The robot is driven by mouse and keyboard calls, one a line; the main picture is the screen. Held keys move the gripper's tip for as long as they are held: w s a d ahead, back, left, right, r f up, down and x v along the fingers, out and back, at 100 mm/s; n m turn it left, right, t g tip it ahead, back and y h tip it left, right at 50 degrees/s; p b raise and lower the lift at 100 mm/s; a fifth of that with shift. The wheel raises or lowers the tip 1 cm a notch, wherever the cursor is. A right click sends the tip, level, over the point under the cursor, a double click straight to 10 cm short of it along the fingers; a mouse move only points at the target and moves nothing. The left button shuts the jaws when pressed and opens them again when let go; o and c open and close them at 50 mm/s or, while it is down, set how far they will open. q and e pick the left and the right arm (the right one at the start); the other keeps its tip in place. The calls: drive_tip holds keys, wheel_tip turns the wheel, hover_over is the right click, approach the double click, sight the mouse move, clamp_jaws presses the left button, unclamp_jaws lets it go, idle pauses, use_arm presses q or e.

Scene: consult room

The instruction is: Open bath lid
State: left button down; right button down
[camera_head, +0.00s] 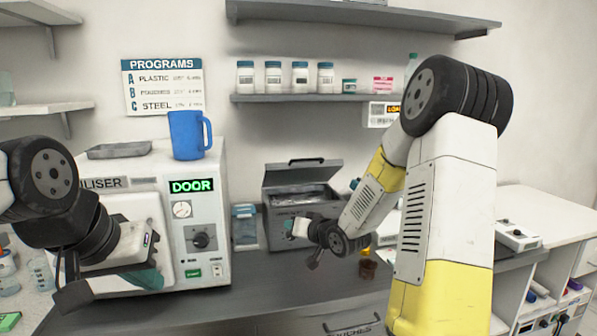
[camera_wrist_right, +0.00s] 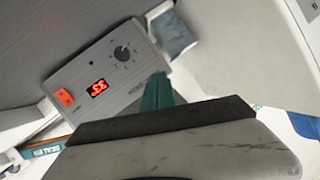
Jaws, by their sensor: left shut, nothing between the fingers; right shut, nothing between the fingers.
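The bath is a grey box (camera_head: 283,214) on the counter, right of the steriliser. Its dark lid (camera_head: 300,174) stands raised and tilted at the back, and the inside shows beneath it. In the right wrist view the bath's front panel (camera_wrist_right: 85,78) has a red display, a knob and an orange switch. My right gripper (camera_head: 289,227) is shut and empty in front of the bath. Its teal fingertips (camera_wrist_right: 158,90) show near the panel's edge; whether they touch it I cannot tell. My left gripper (camera_head: 148,279) is shut and empty in front of the steriliser.
The steriliser (camera_head: 208,215) carries a blue mug (camera_head: 188,135) and a grey tray (camera_head: 120,150). A shelf (camera_head: 300,98) with several jars hangs above.

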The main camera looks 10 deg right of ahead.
drive_tip(key=s+d+f+m+t+h, duration=0.25)
drive_tip(key=d+m+t, duration=0.25)
drive_tip(key=m+t, duration=0.3)
drive_tip(key=s+d+f+m+t+h, duration=0.1)
drive_tip(key=s+d+m+t+h, duration=0.25)
drive_tip(key=m, duration=0.55)
drive_tip(key=w+r+t+y, duration=0.1)
drive_tip(key=w+r, duration=1.5)
drive_tip(key=w, duration=0.2)
drive_tip(key=shift+r+y, duration=0.2)
drive_tip(key=shift+y, duration=0.1)
drive_tip(key=shift+t, duration=0.25)
